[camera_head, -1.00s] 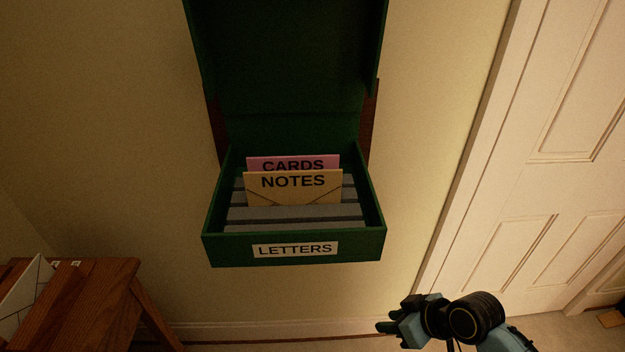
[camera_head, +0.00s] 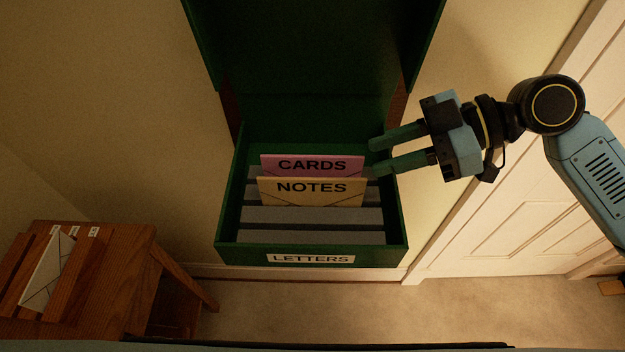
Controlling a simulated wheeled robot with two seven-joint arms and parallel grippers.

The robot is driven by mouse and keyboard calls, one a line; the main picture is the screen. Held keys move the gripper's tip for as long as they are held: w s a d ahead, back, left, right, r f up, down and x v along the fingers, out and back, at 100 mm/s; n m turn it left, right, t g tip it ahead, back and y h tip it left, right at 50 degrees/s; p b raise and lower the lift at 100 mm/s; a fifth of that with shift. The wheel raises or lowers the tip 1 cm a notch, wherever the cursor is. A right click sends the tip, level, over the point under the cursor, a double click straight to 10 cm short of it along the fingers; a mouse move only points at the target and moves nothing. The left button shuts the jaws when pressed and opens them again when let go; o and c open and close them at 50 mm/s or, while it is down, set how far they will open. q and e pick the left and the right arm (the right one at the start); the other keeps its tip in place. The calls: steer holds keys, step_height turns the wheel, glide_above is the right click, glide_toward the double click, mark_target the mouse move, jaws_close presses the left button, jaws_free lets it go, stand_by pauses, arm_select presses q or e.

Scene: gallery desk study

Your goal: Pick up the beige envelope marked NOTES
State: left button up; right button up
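The beige envelope marked NOTES (camera_head: 312,198) stands upright in a slot of the open green box labelled LETTERS (camera_head: 232,215). A pink envelope marked CARDS (camera_head: 312,164) stands just behind it. My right gripper (camera_head: 373,158) comes in from the right, with its fingers pointing left over the box's right wall. Its two fingers are apart with nothing between them. The fingertips are to the right of both envelopes and apart from NOTES in the picture. The lower part of NOTES is hidden in its slot. My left gripper is not in view.
Grey dividers (camera_head: 310,215) with empty slots lie in front of NOTES. The box's raised lid (camera_head: 310,50) rises behind the envelopes. A wooden stand (camera_head: 110,265) holding a white envelope (camera_head: 48,270) is at lower left. A white door (camera_head: 520,220) is at right.

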mark_target(318, 178)
steer(key=x, duration=0.6)
steer(key=shift+s+p, duration=0.1)
steer(key=shift+p, duration=0.25)
steer(key=p+x, duration=0.1)
steer(key=x, duration=0.4)
steer(key=shift+f, duration=0.3)
steer(key=shift+d, duration=0.1)
jaws_close()
